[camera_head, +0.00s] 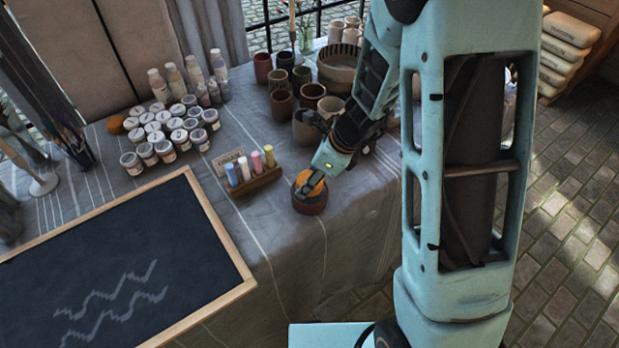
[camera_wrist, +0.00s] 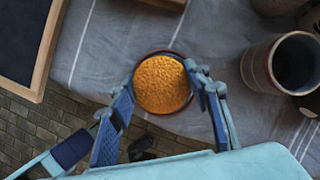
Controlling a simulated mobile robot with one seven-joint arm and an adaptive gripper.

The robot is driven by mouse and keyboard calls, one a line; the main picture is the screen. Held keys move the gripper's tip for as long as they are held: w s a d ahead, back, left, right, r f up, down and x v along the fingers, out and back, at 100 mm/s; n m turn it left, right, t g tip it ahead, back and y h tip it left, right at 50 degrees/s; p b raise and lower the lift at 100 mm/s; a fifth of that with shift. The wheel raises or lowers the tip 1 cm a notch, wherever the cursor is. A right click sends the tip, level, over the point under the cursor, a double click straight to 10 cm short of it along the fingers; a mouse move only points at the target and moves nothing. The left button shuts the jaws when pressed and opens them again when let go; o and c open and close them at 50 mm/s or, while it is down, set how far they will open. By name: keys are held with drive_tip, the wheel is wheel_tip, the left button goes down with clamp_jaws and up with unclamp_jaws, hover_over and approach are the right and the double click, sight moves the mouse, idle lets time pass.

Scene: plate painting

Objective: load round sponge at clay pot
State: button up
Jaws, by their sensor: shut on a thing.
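The round sponge (camera_wrist: 161,84) is orange and rough in the wrist view, and its orange top (camera_head: 311,181) shows in the head view. The clay pot (camera_head: 309,204) is a low reddish-brown pot near the cloth-covered table's front edge. Its dark red rim (camera_wrist: 160,52) shows around the sponge's far side in the wrist view. My gripper (camera_wrist: 164,86) is shut on the sponge, one finger on each side, at the pot's mouth. I cannot tell how deep the sponge sits, as the pot's inside is hidden.
A wooden rack of coloured chalk-like sticks (camera_head: 255,180) stands just left of the pot. A framed blackboard (camera_head: 110,270) lies further left. Several cups (camera_head: 282,104) and a striped bowl (camera_head: 338,70) stand behind, near my arm. Paint jars (camera_head: 165,150) stand at the back left.

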sight(308, 177)
drive_tip(key=shift+f+b, duration=0.3)
drive_tip(key=shift+f, duration=0.2)
idle(1.1)
wheel_tip(308, 177, up, 7)
drive_tip(key=p, duration=0.6)
drive_tip(key=shift+r+p, duration=0.1)
drive_tip(key=shift+p, duration=0.3)
idle(0.5)
drive_tip(key=shift+w+a+r+n+g+p, duration=0.15)
drive_tip(key=shift+r+n+g, duration=0.1)
drive_tip(key=shift+n, duration=0.25)
drive_tip(key=shift+w+a+r+n+g+p, duration=0.1)
drive_tip(key=shift+r+n+g+p, duration=0.1)
drive_tip(key=shift+n, duration=0.3)
drive_tip(key=d+r+n+g+h+p, duration=0.2)
drive_tip(key=d+r+n, duration=0.2)
drive_tip(key=n, duration=0.6)
drive_tip(key=d+r+n+g+h+p, duration=0.2)
drive_tip(key=d+r+n+g, duration=0.1)
drive_tip(key=d+n, duration=0.6)
drive_tip(key=shift+d+r+n+g, duration=0.2)
drive_tip(key=shift+r+n+g, duration=0.15)
drive_tip(key=shift+r+n, duration=0.4)
